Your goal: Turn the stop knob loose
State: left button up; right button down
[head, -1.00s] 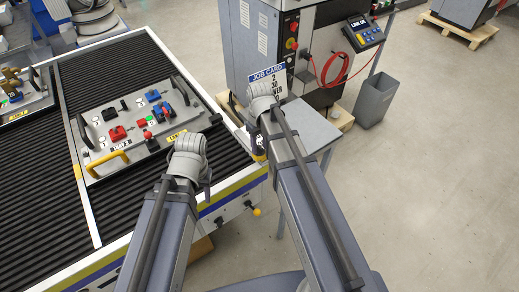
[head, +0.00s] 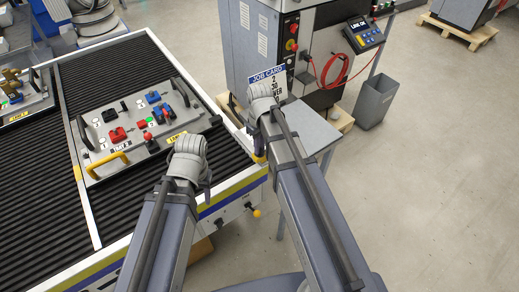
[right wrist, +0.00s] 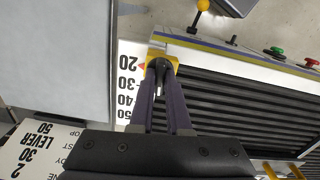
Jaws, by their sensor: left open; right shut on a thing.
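In the right wrist view my right gripper (right wrist: 160,72) is shut on the small dark stop knob (right wrist: 159,80), with its fingertips at a yellow stop block (right wrist: 154,52). The block sits at the rail on the bench edge. Its red pointer is near the 20 on a white scale (right wrist: 128,85). In the head view the right wrist hides the knob and most of the fingers; a bit of yellow shows below it. My left gripper (head: 205,186) is mostly hidden by its wrist, over the bench edge, apart from the fixture tray (head: 98,138).
A job card (head: 267,76) stands behind my right wrist, beside a small grey table (head: 312,128). The tray carries a red block, blue parts and a red-topped lever (head: 150,142). A yellow-ended lever (head: 256,212) sticks out of the bench front. A grey bin (head: 376,103) stands right.

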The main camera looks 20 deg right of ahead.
jog(key=n, duration=0.4)
jog(key=shift+n, duration=0.3)
jog(key=shift+n, duration=0.3)
jog(key=n, duration=0.4)
jog(key=shift+n, duration=0.5)
jog(key=n, duration=0.5)
jog(key=shift+n, duration=0.4)
